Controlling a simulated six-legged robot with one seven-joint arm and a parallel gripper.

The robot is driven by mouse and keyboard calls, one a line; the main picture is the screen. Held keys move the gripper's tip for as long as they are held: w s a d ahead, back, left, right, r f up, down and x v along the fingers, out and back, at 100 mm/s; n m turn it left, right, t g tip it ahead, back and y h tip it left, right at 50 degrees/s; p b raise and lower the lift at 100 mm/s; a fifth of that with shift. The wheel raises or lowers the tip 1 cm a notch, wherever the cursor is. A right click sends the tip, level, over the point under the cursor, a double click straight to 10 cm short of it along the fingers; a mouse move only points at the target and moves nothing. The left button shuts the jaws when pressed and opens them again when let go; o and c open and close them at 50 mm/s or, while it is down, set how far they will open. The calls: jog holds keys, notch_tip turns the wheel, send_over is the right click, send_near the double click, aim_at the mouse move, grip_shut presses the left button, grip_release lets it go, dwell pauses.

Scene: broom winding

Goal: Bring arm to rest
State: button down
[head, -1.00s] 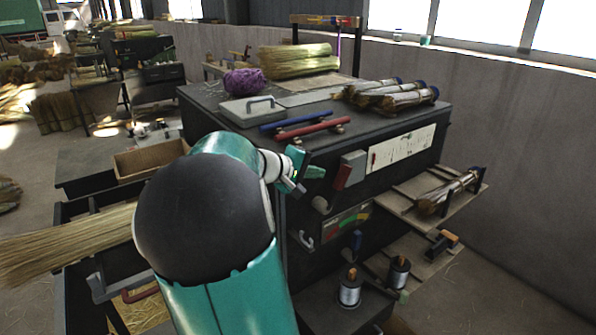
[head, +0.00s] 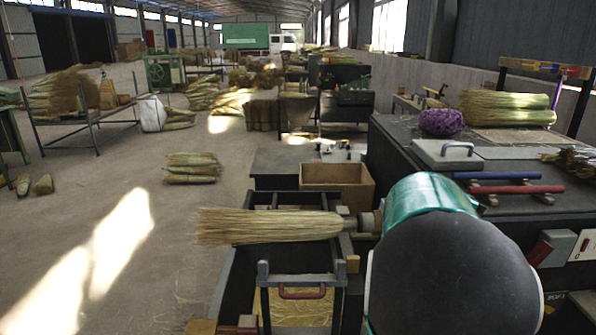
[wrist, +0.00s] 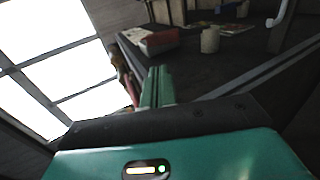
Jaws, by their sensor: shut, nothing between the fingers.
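My arm, with a teal link and a black rounded joint, fills the lower right of the head view and hides my gripper there. In the wrist view my gripper (wrist: 156,88) shows as two narrow green fingers lying together, empty.
The dark bench (head: 395,135) at right carries a purple twine ball (head: 442,122), a blue bar (head: 497,176) and a red bar (head: 517,189). A broom head (head: 270,226) lies left of my arm, near an open wooden box (head: 338,183). The floor at left is mostly clear.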

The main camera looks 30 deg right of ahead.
jog(key=w+a+f+n+t+y, duration=0.1)
jog(key=w+a+f+t+y, duration=0.15)
jog(key=a, duration=0.85)
jog(key=w+a+f+n+t+y, duration=0.1)
jog(key=a+t+y, duration=0.25)
jog(key=a, duration=0.65)
jog(key=w+a+f+n+t+y, duration=0.1)
jog(key=w+a+f+t+y, duration=0.15)
jog(key=a, duration=0.85)
jog(key=s+a+n+t+y, duration=0.1)
jog(key=s+a, duration=0.1)
jog(key=a, duration=0.5)
jog(key=s+a+n+t+y, duration=0.1)
jog(key=s+a+t+y, duration=0.1)
jog(key=a, duration=0.6)
jog(key=shift+s+a, duration=0.15)
jog(key=shift+s, duration=0.15)
